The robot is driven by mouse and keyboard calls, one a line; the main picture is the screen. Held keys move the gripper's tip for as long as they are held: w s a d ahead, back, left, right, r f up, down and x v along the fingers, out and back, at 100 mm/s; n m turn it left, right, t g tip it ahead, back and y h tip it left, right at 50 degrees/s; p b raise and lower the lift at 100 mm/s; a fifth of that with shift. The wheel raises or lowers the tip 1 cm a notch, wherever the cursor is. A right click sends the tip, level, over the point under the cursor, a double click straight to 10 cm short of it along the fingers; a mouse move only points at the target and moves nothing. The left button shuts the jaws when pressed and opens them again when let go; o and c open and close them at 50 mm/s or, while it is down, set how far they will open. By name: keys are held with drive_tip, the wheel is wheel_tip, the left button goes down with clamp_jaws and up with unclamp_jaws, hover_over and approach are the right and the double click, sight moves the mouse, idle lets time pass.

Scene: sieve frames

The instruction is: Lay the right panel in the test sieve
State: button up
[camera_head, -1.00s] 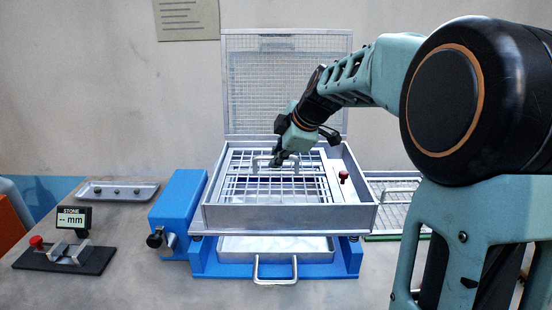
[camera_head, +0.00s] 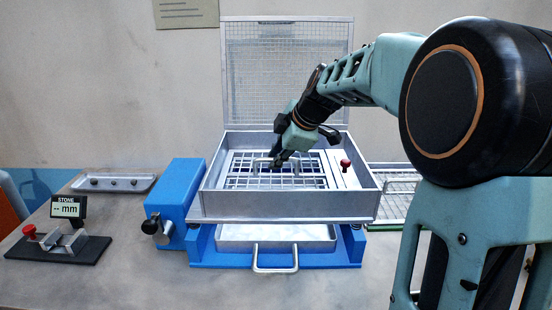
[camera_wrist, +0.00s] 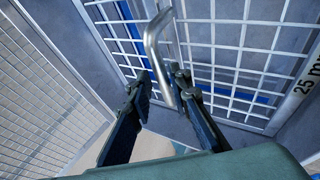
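A mesh panel (camera_head: 240,182) with a raised bar handle (camera_head: 297,165) lies low inside the metal frame of the test sieve (camera_head: 290,206), looking level. In the wrist view its grid (camera_wrist: 235,50) shows blue beneath, and an edge strip marked "25 m…" (camera_wrist: 306,82) is at the right. My gripper (camera_head: 276,162) is at the handle, inside the frame. In the wrist view my gripper (camera_wrist: 160,78) has its fingers apart, with the handle (camera_wrist: 152,42) between them, close to the right finger. Whether the panel is fully seated is hard to tell.
A red knob (camera_head: 346,163) stands at the frame's right side. A mesh lid (camera_head: 288,75) stands up behind. A rack with a mesh panel (camera_head: 395,205) is at the right, partly behind my arm. A gauge (camera_head: 65,225) and small tray (camera_head: 113,183) are at the left.

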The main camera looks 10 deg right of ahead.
drive_tip(key=shift+o, duration=0.8)
drive_tip(key=shift+f, duration=0.1)
drive_tip(key=shift+s+f, duration=0.1)
drive_tip(key=v, duration=1.2)
